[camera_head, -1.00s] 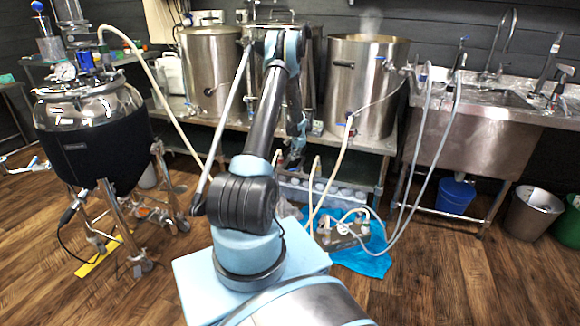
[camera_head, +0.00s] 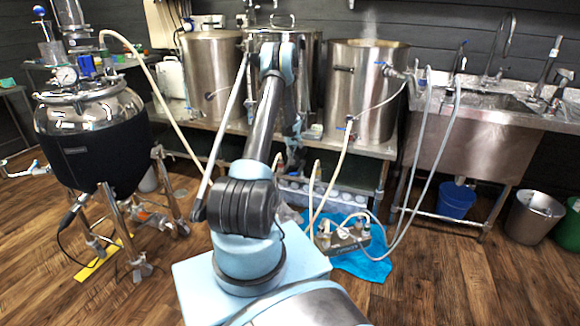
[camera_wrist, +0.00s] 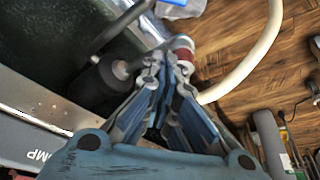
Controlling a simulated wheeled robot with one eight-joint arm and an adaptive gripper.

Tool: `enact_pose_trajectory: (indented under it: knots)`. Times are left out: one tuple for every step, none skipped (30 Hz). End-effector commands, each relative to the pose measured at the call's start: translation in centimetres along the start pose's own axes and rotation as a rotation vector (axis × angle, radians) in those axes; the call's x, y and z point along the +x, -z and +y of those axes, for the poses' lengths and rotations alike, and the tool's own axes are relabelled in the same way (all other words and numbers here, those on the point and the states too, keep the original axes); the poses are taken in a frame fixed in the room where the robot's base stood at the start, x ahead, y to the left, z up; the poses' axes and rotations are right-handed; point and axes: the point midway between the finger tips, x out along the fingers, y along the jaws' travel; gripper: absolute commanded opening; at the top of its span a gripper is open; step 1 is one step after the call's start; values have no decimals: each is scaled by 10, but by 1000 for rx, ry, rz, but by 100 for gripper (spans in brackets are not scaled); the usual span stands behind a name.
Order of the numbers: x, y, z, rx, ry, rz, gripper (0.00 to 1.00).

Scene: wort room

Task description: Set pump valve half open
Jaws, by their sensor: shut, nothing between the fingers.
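In the wrist view my gripper (camera_wrist: 168,62) is shut, its fingers together with nothing visible between them. Just beyond the tips is a small fitting with a red band (camera_wrist: 184,54); whether the fingers touch it I cannot tell. A dark cylindrical part (camera_wrist: 97,90) with a grey bar (camera_wrist: 118,28) lies to the left of the fingers. A metal panel (camera_wrist: 40,130) with lettering ending in "MP" is at lower left. I cannot clearly make out the pump valve or its handle angle. In the head view the gripper is small and mostly lost behind my arm near the bench.
Several steel kettles (camera_head: 362,95) stand on the bench. Pale hoses (camera_head: 332,180) run down to a metal fitting assembly (camera_head: 340,236) on a blue sheet (camera_head: 366,262). A cream hose (camera_wrist: 262,50) curves right of my gripper. A jacketed tank (camera_head: 92,140) stands left; open floor is lower right.

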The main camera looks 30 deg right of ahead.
Motion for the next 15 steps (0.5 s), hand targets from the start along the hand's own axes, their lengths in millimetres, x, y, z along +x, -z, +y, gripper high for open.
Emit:
enact_pose_trajectory:
  knots:
    - [3,0,0,-1,0,0,0]
    - [6,0,0,-1,0,0,0]
    - [10,0,0,-1,0,0,0]
    - [13,0,0,0,0,0,0]
    - [17,0,0,0,0,0,0]
    - [22,0,0,0,0,0,0]
    - [26,0,0,0,0,0,0]
    - [31,0,0,0,0,0,0]
    - [36,0,0,0,0,0,0]
    - [41,0,0,1,0,0,0]
    - [45,0,0,1,0,0,0]
    - [51,0,0,1,0,0,0]
    - [55,0,0,1,0,0,0]
    - [59,0,0,2,0,0,0]
    - [64,0,0,2,0,0,0]
